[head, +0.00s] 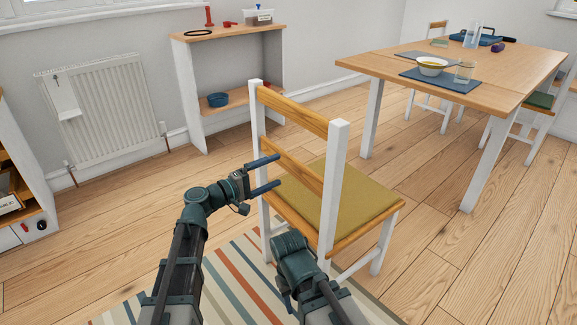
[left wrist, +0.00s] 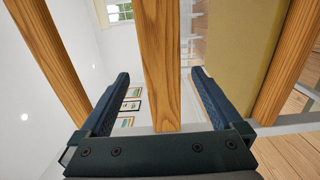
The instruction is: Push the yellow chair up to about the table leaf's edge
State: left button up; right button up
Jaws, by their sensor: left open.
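The yellow chair (head: 341,196), with white posts, wooden slats and a mustard seat pad, stands upright in the middle of the head view, its back towards me. Its seat points towards the table (head: 403,68), with clear floor between the seat and the table leaf's near edge. My left gripper (head: 277,171) is open at the chair back's lower slat. In the left wrist view that slat (left wrist: 160,65) runs between the two fingers; I cannot tell whether they touch it. The mustard pad (left wrist: 238,45) shows beyond. My right arm is low beside the chair; its fingers do not show.
A striped rug (head: 240,270) lies under the chair's near side. Other chairs stand at the table's far side (head: 437,30) and right (head: 540,100). A shelf unit (head: 190,90) and radiator (head: 105,105) line the wall. Floor between chair and table is free.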

aim_at(288, 165)
pick_arm(q)
jog(key=x, duration=0.7)
jog(key=shift+w+d, duration=0.1)
jog(key=shift+d, duration=0.05)
jog(key=shift+c, duration=0.3)
grip_shut()
